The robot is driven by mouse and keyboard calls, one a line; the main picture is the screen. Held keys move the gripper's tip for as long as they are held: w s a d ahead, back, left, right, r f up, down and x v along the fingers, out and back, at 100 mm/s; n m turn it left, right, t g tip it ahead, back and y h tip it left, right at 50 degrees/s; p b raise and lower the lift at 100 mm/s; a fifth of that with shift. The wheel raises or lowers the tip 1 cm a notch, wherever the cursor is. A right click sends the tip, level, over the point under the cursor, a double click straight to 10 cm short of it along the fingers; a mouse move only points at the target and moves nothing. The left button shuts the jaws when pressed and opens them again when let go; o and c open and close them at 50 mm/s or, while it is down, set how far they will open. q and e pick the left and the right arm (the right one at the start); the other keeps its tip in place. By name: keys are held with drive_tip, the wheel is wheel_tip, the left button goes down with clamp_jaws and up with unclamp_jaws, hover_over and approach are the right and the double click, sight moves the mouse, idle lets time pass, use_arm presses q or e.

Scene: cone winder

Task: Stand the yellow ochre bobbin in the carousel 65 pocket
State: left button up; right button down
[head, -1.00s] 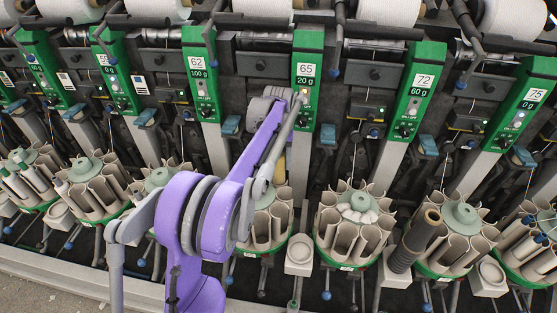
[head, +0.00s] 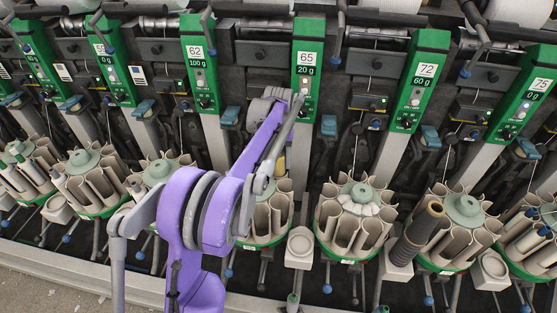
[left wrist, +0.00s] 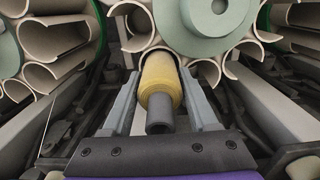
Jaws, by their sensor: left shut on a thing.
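The yellow ochre bobbin (left wrist: 161,80) is between the two grey fingers of my left gripper (left wrist: 160,78) in the left wrist view. Its dark grey tube end points toward the camera. Its far end lines up with a beige carousel pocket (left wrist: 140,22); I cannot tell whether it is inside the pocket. In the head view a bit of the yellow bobbin (head: 281,163) shows behind my purple arm, above the carousel (head: 268,222) left of the post below the 65 panel (head: 306,70). My arm hides the left fingers there. My right gripper is not in view.
Another carousel (head: 357,215) with a pale green hub stands right of the post. A dark bobbin (head: 417,232) leans beside the carousel under the 72 panel. A white block (head: 300,247) stands between the two middle carousels. Posts and levers crowd the space behind.

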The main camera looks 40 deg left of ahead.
use_arm(q)
drive_tip(key=shift+f+b, duration=0.55)
drive_tip(key=shift+f, duration=0.5)
drive_tip(key=o, duration=1.3)
drive_tip(key=shift+c, duration=0.2)
drive_tip(key=shift+r, duration=0.15)
wheel_tip(320, 180, up, 11)
drive_tip(key=shift+f+p, duration=0.2)
drive_tip(key=shift+p, duration=0.3)
